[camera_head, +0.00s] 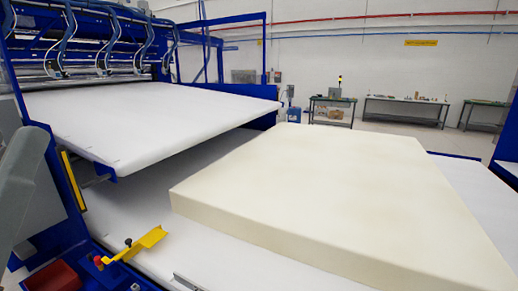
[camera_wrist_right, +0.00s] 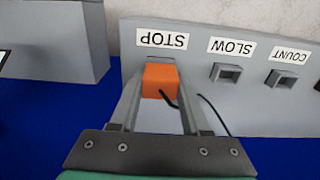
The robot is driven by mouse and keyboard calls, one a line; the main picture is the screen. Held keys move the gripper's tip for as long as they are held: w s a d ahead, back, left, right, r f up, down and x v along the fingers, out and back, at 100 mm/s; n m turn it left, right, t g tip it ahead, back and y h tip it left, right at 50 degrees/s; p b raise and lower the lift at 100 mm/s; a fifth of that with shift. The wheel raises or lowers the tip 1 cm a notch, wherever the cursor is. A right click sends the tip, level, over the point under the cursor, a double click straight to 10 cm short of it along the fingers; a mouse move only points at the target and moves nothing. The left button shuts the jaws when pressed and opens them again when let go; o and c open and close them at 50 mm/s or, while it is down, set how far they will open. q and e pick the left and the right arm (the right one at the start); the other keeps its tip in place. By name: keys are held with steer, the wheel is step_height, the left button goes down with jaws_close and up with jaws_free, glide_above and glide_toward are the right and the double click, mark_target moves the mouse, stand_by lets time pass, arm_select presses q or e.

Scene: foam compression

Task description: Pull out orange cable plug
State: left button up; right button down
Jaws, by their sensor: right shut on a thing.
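In the right wrist view an orange cable plug (camera_wrist_right: 160,80) sits at the socket under the upside-down STOP label (camera_wrist_right: 162,40) on a grey panel (camera_wrist_right: 245,105). A dark cable (camera_wrist_right: 212,112) runs from the plug's side. My right gripper (camera_wrist_right: 160,88) is shut on the plug, with one finger on each side of it. I cannot tell how deep the plug sits in the socket. In the head view neither the plug nor the panel's labels can be made out. My left gripper is not in view.
Empty sockets sit under the SLOW (camera_wrist_right: 227,73) and COUNT (camera_wrist_right: 282,78) labels. A grey box (camera_wrist_right: 55,40) stands left of the panel. In the head view a large cream foam block (camera_head: 330,190) lies on a white bed, with a blue machine (camera_head: 100,40) behind at left.

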steer(key=shift+r+p, duration=2.6)
steer(key=shift+r, duration=0.2)
